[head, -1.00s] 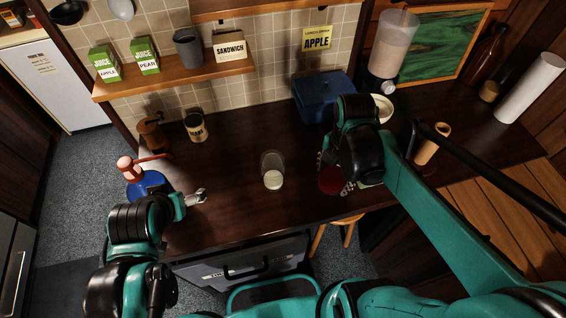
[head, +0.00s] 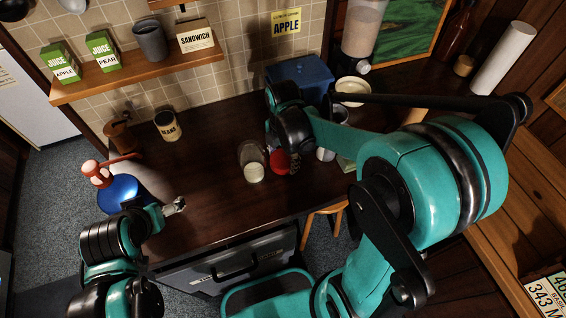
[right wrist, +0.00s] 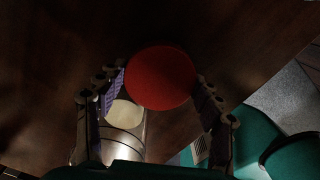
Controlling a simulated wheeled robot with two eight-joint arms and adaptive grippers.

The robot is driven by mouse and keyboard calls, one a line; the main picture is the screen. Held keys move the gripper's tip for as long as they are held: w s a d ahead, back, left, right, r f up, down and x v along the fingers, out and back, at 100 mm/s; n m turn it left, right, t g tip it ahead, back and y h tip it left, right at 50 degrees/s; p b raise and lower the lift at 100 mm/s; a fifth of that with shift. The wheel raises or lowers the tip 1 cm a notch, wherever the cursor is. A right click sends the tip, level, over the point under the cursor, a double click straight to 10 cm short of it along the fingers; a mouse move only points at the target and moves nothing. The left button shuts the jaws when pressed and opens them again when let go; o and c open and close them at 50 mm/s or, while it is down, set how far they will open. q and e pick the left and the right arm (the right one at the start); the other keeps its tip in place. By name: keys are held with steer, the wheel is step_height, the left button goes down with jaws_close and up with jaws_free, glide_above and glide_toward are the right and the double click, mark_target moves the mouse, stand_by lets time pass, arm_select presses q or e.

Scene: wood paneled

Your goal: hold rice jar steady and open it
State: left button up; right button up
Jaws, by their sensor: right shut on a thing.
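A clear glass jar (head: 251,162) with white contents at its bottom stands on the dark counter, near the front edge. My right gripper (right wrist: 160,85) is shut on a round red lid (right wrist: 160,78), with a finger on each side of it. In the head view the lid (head: 281,162) is just right of the jar. The jar also shows in the right wrist view (right wrist: 125,122), below and left of the lid. What lies under the lid is hidden. My left gripper (head: 176,206) is at the counter's front left, apart from the jar; its fingers are too small to read.
A blue box (head: 300,75) and a pale bowl (head: 352,86) stand behind my right arm. A coffee grinder (head: 120,137), a dark can (head: 168,126) and a blue item with a red top (head: 122,193) are at left. The counter between my left gripper and the jar is clear.

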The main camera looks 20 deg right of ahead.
step_height(320, 180, down, 2)
steer(key=shift+f, duration=0.1)
steer(key=shift+w, duration=0.1)
steer(key=shift+f+b, duration=0.1)
steer(key=shift+b, duration=0.3)
steer(key=o, duration=1.3)
